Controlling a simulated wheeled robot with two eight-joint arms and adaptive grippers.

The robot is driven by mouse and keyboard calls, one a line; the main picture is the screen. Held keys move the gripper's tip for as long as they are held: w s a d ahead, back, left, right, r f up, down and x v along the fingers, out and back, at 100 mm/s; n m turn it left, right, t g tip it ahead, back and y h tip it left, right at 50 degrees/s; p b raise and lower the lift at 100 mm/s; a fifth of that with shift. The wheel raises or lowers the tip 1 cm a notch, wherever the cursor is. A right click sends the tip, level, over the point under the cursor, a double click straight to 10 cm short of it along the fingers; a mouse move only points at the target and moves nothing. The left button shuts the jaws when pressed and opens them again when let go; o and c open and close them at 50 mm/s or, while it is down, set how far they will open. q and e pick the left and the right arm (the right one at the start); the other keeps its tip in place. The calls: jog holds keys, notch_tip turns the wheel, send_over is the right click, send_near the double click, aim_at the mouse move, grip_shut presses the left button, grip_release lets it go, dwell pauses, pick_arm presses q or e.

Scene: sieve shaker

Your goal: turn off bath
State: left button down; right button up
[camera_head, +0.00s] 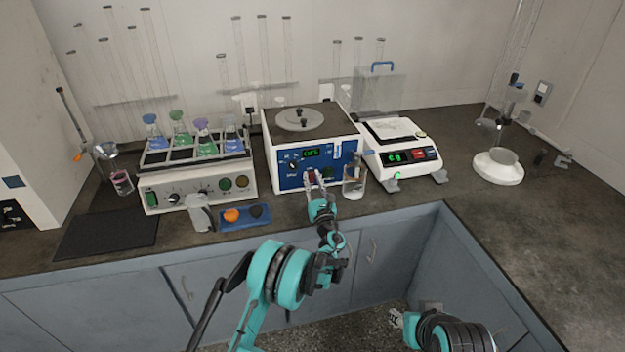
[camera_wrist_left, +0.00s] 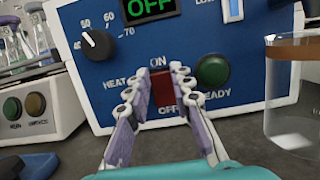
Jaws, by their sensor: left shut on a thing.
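The bath (camera_head: 285,133) is a white box with a blue front panel and a round lid, standing on the bench near the middle. In the left wrist view its green display (camera_wrist_left: 150,7) reads OFF. A red switch (camera_wrist_left: 163,88) sits on the panel between the printed words ON and OFF. My left gripper (camera_head: 312,178) is at the panel, its two fingers (camera_wrist_left: 164,85) on either side of the red switch and shut on it. Which way the switch is tilted I cannot tell. My right gripper (camera_head: 397,318) is low in front of the cabinets, away from the bath.
A glass beaker (camera_head: 354,188) stands close to the right of my left gripper. A balance (camera_head: 402,157) is right of the bath. A shaker with several flasks (camera_head: 197,185) is left. A blue tray (camera_head: 245,222) lies in front.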

pick_arm(q)
jog(key=c, duration=1.3)
grip_release()
jog(key=v, duration=1.2)
jog(key=shift+a, duration=0.1)
